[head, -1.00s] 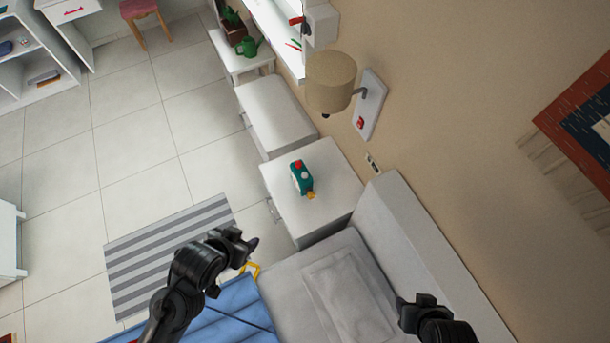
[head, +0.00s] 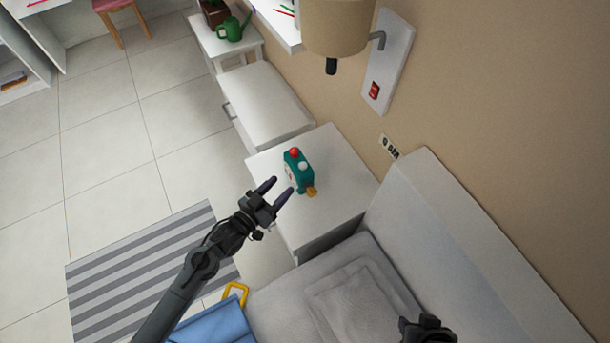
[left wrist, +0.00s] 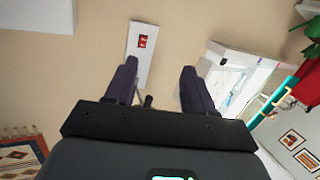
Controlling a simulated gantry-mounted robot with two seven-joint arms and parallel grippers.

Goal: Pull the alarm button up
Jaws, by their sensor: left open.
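A teal alarm clock (head: 296,171) stands on a white nightstand (head: 340,180). It has a red button (head: 294,152) on top, a white knob beside it and a yellow-orange part at its lower right. My left gripper (head: 279,188) is open and empty, just left of and below the clock in the head view. I cannot tell if it touches the clock. In the left wrist view its two fingers (left wrist: 157,80) stand apart with nothing between them but the wall behind; the clock does not show clearly there. My right gripper (head: 427,326) is partly cut off at the bottom edge, its jaws unclear.
A wall lamp (head: 335,25) with a red switch (head: 374,90) hangs above the nightstand. A grey bed (head: 290,308) with a headboard (head: 450,220) is close on the right.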

